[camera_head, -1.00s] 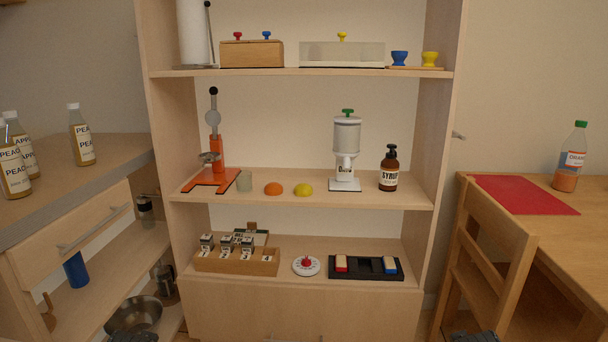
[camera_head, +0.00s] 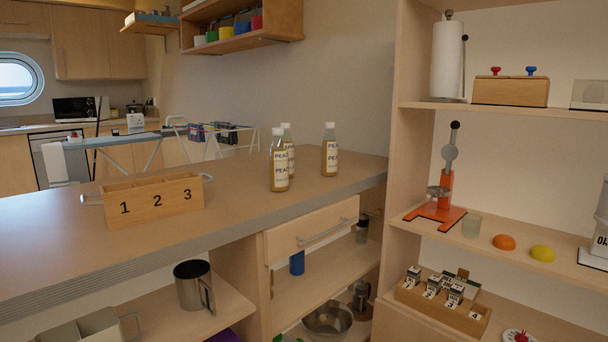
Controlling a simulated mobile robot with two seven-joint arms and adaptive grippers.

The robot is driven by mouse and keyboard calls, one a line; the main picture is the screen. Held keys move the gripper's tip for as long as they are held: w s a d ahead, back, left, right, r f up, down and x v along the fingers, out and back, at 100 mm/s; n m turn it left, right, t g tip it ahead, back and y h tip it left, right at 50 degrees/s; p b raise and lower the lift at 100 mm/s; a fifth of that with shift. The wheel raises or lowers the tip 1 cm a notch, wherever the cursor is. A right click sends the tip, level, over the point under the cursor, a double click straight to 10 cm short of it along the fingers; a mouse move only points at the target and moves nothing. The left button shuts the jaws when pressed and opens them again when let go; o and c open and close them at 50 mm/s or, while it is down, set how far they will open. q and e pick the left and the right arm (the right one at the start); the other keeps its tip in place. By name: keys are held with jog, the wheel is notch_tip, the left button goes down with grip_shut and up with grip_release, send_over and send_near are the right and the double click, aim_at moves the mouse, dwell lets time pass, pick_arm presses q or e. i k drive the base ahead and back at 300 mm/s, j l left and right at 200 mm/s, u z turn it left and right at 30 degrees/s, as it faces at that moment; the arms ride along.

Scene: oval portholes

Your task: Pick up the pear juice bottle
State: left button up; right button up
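Several-shelf unit aside, three clear bottles with white caps and amber juice stand upright on the wooden counter. The front bottle (camera_head: 279,162) has a label that seems to start with "PEAC". The right bottle (camera_head: 330,149) stands nearer the shelf unit, and its label seems to start with "PEA"; the rest is too small to read. The third bottle (camera_head: 289,146) is partly hidden behind the front one, its label mostly covered. I cannot tell for certain which is pear. Neither of my grippers is in view.
The counter (camera_head: 240,212) has free room around the bottles. A numbered wooden box (camera_head: 155,200) stands at its left. A drawer (camera_head: 310,226) and open shelves with a metal mug (camera_head: 194,287) are below. The shelf unit (camera_head: 400,150) borders the counter's right end.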

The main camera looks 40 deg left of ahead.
aim_at(329, 162)
jog(key=i+l+u, duration=0.1)
jog(key=u, duration=1.2)
jog(key=i+l+u, duration=0.15)
jog(key=l+u, duration=0.25)
jog(key=l, duration=0.15)
jog(key=l+u, duration=0.4)
jog(key=i+l+u, duration=0.1)
jog(key=l, duration=0.3)
jog(key=i+l, duration=0.1)
jog(key=l, duration=0.35)
jog(key=l+u, duration=0.15)
jog(key=l, duration=0.25)
jog(key=i+l, duration=0.35)
jog(key=k+l, duration=0.1)
jog(key=k, duration=0.2)
jog(key=j+z, duration=0.2)
jog(key=z, duration=0.15)
jog(key=i+j+z, duration=0.1)
jog(key=z, duration=0.25)
jog(key=k+j, duration=0.05)
